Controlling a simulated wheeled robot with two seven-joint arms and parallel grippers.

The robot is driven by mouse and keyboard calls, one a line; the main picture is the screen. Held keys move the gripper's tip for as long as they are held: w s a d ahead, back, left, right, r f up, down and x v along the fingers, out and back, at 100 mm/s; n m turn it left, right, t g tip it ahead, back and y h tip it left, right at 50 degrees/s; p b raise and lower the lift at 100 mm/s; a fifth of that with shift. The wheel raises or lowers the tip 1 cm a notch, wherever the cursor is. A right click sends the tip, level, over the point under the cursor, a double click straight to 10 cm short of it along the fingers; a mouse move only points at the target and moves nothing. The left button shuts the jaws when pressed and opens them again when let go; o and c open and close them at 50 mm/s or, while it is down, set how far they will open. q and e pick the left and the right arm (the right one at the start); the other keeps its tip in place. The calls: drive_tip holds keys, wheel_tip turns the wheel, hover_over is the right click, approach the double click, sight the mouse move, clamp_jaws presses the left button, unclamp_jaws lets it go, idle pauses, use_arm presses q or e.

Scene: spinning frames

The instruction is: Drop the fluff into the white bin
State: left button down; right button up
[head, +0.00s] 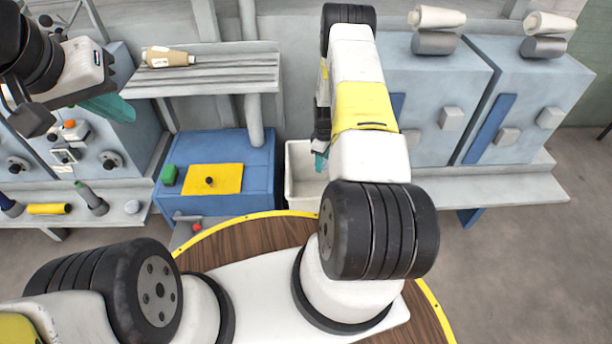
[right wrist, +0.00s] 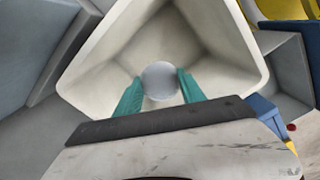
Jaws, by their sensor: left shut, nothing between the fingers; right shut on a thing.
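The white bin (head: 301,184) stands on the floor between the blue box and the spinning frame. In the right wrist view its rim and inner walls (right wrist: 210,35) surround the fingertips from behind. My right gripper (head: 321,162) is over the bin, partly hidden by my own arm in the head view. Its teal fingers (right wrist: 160,88) are shut on the fluff (right wrist: 159,80), a pale grey round ball, with the bin's inside behind it. My left gripper (head: 112,108) is at the upper left in front of the machine, its teal fingers shut and empty.
A grey slatted shelf (head: 215,73) holds a yarn cone (head: 167,58). Below it is a blue box (head: 242,150) with a yellow panel (head: 212,179). A lower left ledge (head: 125,215) carries several bobbins. Spinning machines (head: 440,90) fill the right. Open floor lies at far right.

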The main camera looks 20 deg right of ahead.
drive_tip(key=shift+f, duration=0.6)
drive_tip(key=o, duration=1.4)
wheel_tip(320, 180, up, 8)
drive_tip(key=shift+f, duration=0.1)
